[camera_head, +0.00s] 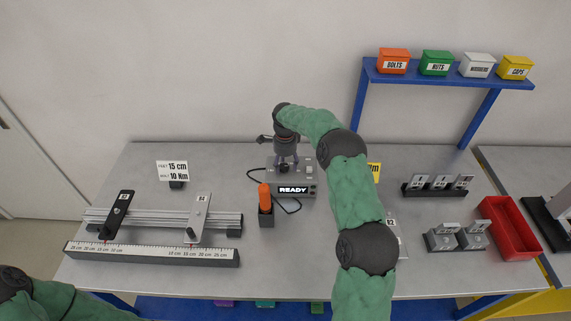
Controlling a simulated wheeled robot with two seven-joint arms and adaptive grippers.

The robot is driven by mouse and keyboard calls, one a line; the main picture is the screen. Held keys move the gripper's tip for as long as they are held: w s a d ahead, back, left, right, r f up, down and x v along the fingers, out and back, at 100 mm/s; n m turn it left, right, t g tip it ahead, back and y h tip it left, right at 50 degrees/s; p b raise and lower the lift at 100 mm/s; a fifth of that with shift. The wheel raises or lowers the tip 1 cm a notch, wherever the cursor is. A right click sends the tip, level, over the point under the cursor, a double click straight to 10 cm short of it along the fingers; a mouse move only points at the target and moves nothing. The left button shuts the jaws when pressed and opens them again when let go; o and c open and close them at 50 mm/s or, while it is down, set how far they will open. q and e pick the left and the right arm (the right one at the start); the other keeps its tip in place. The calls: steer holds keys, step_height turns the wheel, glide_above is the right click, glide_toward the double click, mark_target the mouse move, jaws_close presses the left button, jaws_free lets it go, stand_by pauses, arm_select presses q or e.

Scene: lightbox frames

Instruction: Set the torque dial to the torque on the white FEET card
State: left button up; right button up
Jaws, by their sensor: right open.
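The white FEET card (172,170) stands on a small dark holder at the back left of the table, in the head view. It reads 15 cm on its upper line and 10 Nm on its lower line. The grey torque unit (306,183) stands at the middle back with a lit READY display on its front. My right gripper (286,163) is open and points down over the top of this unit. It covers part of the unit's top; I cannot make out the dial or its setting, nor whether the fingers touch it. My left gripper is out of view.
An orange-handled tool (265,197) stands in a dark holder in front of the unit. A rail with clamps (160,220) and a ruler bar (150,254) lie left. My right arm partly hides a yellow card (375,172). A red tray (509,228) is right.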

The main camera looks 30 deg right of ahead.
mark_target(286, 165)
step_height(286, 165, up, 12)
stand_by(0.5)
steer(key=shift+d, duration=0.1)
